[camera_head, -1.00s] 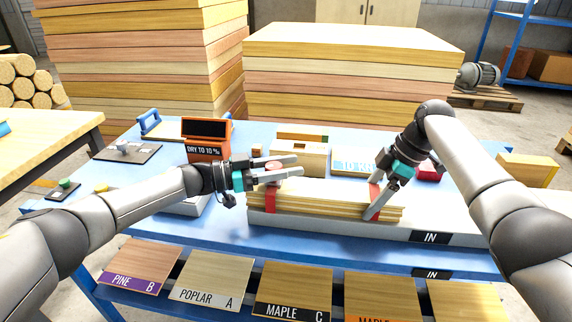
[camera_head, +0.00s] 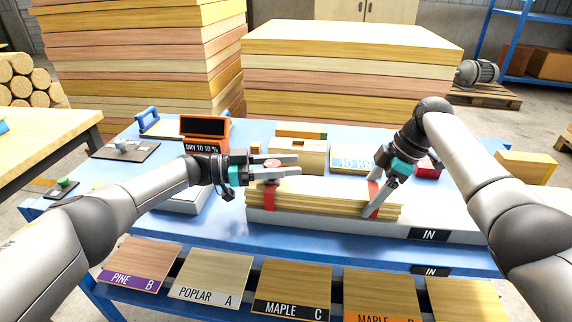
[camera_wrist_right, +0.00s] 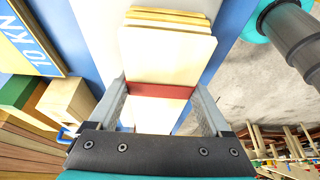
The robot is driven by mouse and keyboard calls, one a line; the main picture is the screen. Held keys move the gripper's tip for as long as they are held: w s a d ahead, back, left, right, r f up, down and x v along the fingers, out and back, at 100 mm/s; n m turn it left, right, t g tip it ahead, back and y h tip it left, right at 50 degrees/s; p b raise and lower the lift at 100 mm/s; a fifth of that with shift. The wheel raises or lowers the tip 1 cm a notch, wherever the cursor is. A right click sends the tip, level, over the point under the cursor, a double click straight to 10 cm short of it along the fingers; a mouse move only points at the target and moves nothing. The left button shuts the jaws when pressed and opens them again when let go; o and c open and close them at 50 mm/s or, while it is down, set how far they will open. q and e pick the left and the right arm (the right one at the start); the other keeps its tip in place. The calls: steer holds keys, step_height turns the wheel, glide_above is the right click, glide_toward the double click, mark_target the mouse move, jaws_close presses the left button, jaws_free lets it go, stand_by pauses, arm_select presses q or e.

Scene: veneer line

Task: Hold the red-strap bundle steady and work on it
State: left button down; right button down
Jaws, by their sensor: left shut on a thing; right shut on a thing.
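The bundle (camera_head: 322,196) of pale veneer sheets lies on a light bed marked IN, with a red strap near each end. My right gripper (camera_head: 378,199) straddles its right end. In the right wrist view, the two fingers (camera_wrist_right: 160,100) stand at either side of the bundle by the right red strap (camera_wrist_right: 160,91). My left gripper (camera_head: 288,166) points right above the bundle's left end, just over the left red strap (camera_head: 270,196).
Behind the bundle are a wooden block (camera_head: 299,156) and a panel marked 10 KN (camera_head: 352,162). An orange display (camera_head: 205,132) stands at the back left. Labelled sample boards (camera_head: 211,279) line the front. Tall board stacks (camera_head: 348,62) rise behind the table.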

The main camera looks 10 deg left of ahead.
arm_select(q)
steer(key=shift+c, duration=1.9)
jaws_free()
steer(key=shift+r, duration=0.1)
step_height(320, 180, up, 10)
steer(key=shift+d, duration=0.1)
